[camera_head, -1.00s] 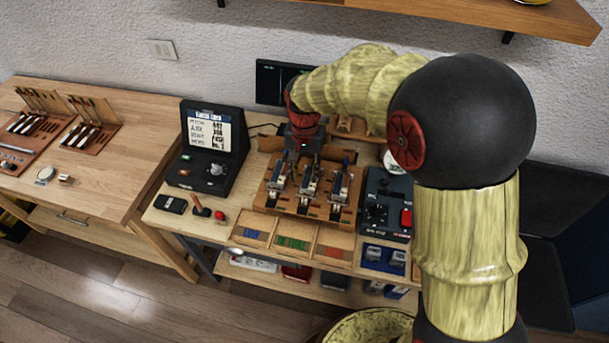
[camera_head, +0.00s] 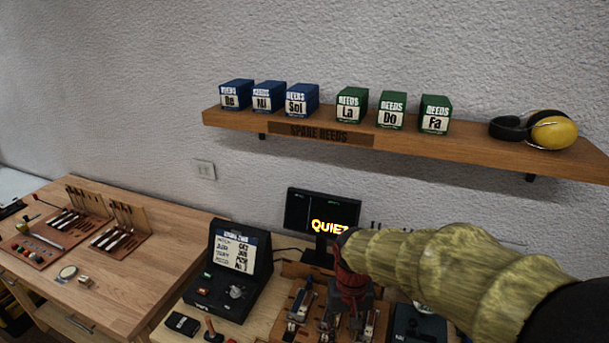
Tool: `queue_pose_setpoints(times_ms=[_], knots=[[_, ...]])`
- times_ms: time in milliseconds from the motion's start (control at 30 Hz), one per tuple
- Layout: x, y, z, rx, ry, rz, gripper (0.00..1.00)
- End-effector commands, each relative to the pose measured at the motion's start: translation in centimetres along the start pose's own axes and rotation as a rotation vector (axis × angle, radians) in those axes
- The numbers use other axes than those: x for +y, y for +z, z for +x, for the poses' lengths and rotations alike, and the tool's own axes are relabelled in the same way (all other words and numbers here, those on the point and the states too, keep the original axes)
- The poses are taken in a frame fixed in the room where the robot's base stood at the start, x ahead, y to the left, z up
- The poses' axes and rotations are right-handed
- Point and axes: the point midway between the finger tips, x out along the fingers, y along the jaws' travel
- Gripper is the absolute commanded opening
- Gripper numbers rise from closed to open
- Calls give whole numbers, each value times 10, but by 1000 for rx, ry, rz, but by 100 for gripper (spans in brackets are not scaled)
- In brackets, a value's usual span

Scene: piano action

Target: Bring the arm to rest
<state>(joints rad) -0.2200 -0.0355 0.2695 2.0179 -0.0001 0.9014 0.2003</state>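My arm (camera_head: 450,262) reaches in from the lower right in the head view, pale and ridged. Its red and dark end, with my gripper (camera_head: 352,300), is over the piano action rig (camera_head: 297,318) on the bench. The fingers are too small and too hidden against the rig to show whether they are open or shut. The lower part of the rig is cut off by the picture's bottom edge.
A small monitor (camera_head: 318,212) reading "QUIET" stands behind the rig. A black case with a display (camera_head: 222,268) is left of it. A shelf (camera_head: 480,158) with blue and green reed boxes and yellow ear defenders (camera_head: 553,131) hangs above. A wooden table (camera_head: 140,287) with tools is at left.

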Motion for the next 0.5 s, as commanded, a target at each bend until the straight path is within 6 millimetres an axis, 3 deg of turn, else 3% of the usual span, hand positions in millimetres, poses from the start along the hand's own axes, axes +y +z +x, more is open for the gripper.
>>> queue_pose_setpoints(times_ms=[200,500], knots=[[30,53,-44,102,-13,-68,33],[65,123,-88,289,-11,-69,33]])
